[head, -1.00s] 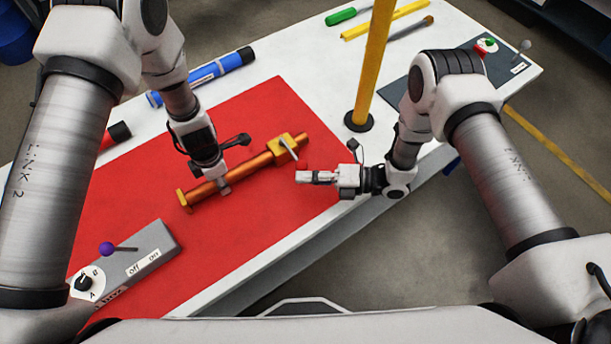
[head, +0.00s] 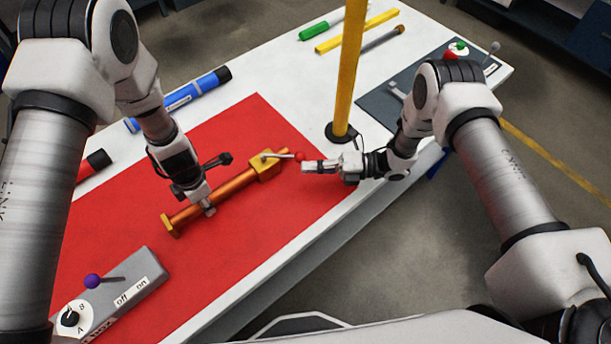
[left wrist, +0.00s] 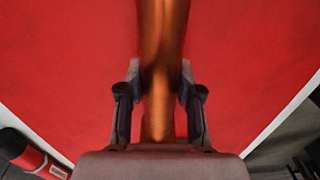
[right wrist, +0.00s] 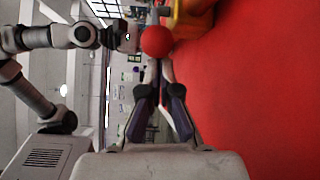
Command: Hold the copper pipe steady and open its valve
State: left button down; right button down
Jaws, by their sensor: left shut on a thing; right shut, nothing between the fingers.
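The copper pipe (head: 235,187) lies on the red mat (head: 110,230), with a yellow end piece (head: 168,225) and a yellow valve body (head: 266,167). The valve's thin lever (head: 283,155) points right at a slant to the pipe and ends in a red ball (head: 300,156). My left gripper (head: 208,208) is shut on the pipe (left wrist: 163,45), one finger each side. My right gripper (head: 307,167) is shut and empty beside the ball. In the right wrist view the ball (right wrist: 156,40) is just beyond the fingertips; I cannot tell whether they touch.
A yellow post (head: 347,70) stands behind my right gripper. A grey switch box (head: 135,285) with a purple-knobbed lever is at front left. Blue (head: 185,97) and red (head: 92,165) cylinders lie at the left. A dark panel (head: 380,105) is at the right.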

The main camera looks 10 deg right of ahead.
pick_arm(q)
jog(key=shift+s, duration=0.15)
pick_arm(e)
jog(key=shift+w+d, duration=0.25)
jog(key=shift+w, duration=0.9)
jog(key=shift+w+d, duration=0.25)
jog(key=shift+w, duration=0.85)
jog(key=s+d, duration=0.2)
jog(key=d, duration=0.1)
jog(key=shift+s+d+f, duration=0.1)
jog(key=shift+d+f, duration=0.05)
jog(key=shift+f, duration=0.2)
jog(key=w+d, duration=0.1)
jog(key=w, duration=0.1)
jog(key=w+d, duration=0.1)
jog(key=w, duration=0.2)
jog(key=w+d, duration=0.1)
jog(key=w, duration=0.2)
jog(key=shift+w+d+r, duration=0.25)
jog(key=shift+d+r, duration=0.05)
jog(key=shift+d, duration=0.1)
